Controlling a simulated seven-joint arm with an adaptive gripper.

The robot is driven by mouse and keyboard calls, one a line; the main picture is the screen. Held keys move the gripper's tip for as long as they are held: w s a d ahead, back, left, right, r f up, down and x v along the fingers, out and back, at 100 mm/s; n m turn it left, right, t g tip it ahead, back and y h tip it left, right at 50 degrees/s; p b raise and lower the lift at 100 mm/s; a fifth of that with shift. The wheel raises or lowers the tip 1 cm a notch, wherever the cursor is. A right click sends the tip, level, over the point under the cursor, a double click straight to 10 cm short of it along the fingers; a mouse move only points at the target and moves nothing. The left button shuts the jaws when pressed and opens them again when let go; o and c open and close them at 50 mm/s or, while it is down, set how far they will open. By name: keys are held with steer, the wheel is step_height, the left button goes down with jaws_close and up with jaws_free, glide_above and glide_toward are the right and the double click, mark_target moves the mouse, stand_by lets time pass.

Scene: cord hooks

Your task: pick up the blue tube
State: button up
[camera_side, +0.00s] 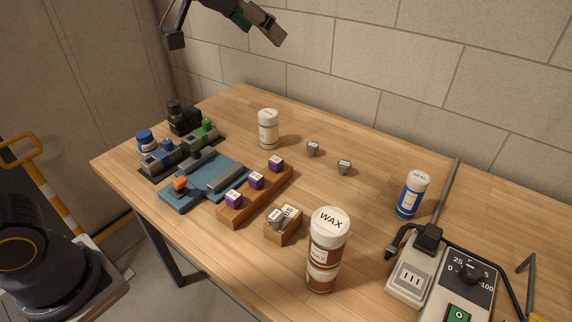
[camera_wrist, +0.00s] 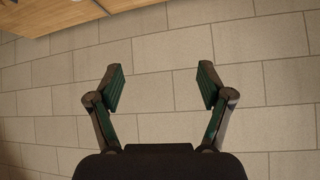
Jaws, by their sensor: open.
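The blue tube (camera_side: 411,194) stands upright on the wooden table at the right, near the back edge. It has a white lid and a white label band. My gripper (camera_side: 228,40) is at the top of the side view, high above the table's far left part and well apart from the tube. In the wrist view my gripper (camera_wrist: 161,88) is open and empty, its two fingers spread before a grey tiled or block surface. The blue tube does not show in the wrist view.
A brown WAX tube (camera_side: 324,250) stands at the front. A grey power box (camera_side: 416,273) with a black cord sits right of it. A cream tube (camera_side: 268,128), a wooden rack (camera_side: 258,195) with purple cubes and a blue fixture (camera_side: 205,180) stand left. Table room behind the rack is mostly clear.

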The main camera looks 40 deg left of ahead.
steer(key=w+d+f+m+h, duration=0.2)
steer(key=w+d+f, duration=0.3)
steer(key=w+d, duration=0.45)
steer(key=m+g, duration=0.2)
steer(key=g, duration=0.2)
glide_toward(409, 188)
steer(key=x, duration=0.7)
steer(key=shift+f, duration=0.25)
steer(key=shift+w+r+x, duration=0.1)
steer(key=shift+w+x, duration=0.05)
steer(key=shift+x, duration=0.85)
steer(key=shift+w+r+x, duration=0.1)
steer(key=shift+w+x, duration=0.05)
steer(key=shift+x, duration=0.85)
steer(key=shift+w+r+x, duration=0.1)
steer(key=shift+w+x, duration=0.05)
steer(key=shift+x, duration=0.85)
steer(key=shift+d, duration=0.15)
steer(key=shift+c, duration=0.4)
steer(key=c, duration=1.3)
